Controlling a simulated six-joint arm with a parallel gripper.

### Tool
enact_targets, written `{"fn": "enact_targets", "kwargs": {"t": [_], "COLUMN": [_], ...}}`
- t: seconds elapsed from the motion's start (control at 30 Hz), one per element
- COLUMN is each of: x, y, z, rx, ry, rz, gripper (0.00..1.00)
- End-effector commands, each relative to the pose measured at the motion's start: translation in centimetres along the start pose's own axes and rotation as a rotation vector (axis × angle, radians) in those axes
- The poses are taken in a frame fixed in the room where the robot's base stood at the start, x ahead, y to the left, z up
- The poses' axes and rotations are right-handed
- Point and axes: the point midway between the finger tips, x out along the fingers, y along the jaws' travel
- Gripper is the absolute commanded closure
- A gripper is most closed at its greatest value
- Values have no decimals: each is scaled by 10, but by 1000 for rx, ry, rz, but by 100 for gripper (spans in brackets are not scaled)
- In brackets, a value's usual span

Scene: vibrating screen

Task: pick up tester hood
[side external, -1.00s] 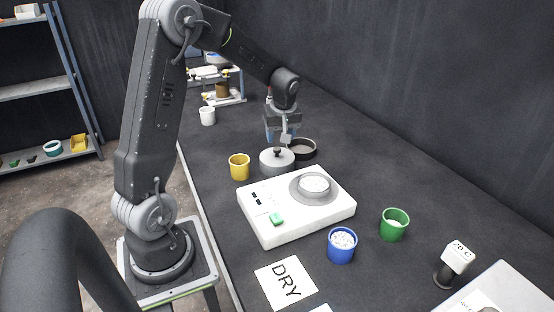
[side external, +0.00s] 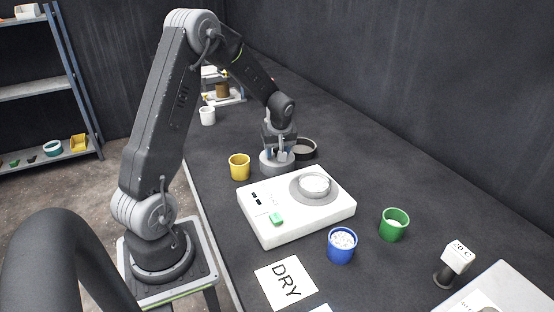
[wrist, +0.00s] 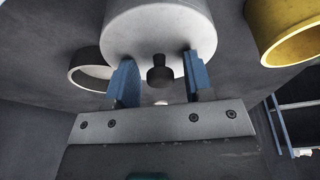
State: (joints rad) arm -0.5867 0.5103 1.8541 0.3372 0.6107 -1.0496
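The tester hood is a round grey lid (side external: 276,166) with a dark knob on top, resting on the table behind the white tester. In the wrist view the hood (wrist: 150,22) fills the top middle and its black knob (wrist: 159,72) stands between my fingers. My gripper (side external: 279,152) is down at the hood. In the wrist view my gripper (wrist: 160,78) has its two blue fingers apart, one on each side of the knob, with gaps between. In the side view the gripper hides the knob.
The white tester (side external: 290,222) with a round sieve (side external: 315,184) stands just in front. A yellow cup (side external: 239,167) is left of the hood and a dark ring (side external: 303,149) is close behind right. Blue (side external: 342,246) and green (side external: 394,225) cups stand farther front.

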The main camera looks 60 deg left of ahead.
Motion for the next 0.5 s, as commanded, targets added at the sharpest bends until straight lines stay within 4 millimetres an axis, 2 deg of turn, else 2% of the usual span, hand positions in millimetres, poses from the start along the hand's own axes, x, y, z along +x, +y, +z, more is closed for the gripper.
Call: {"fn": "enact_targets", "kwargs": {"t": [0.03,0.4,0.5], "x": [0,0,0], "y": [0,0,0], "z": [0,0,0], "rx": [0,0,0], "ry": [0,0,0], "rz": [0,0,0], "gripper": [57,93,98]}}
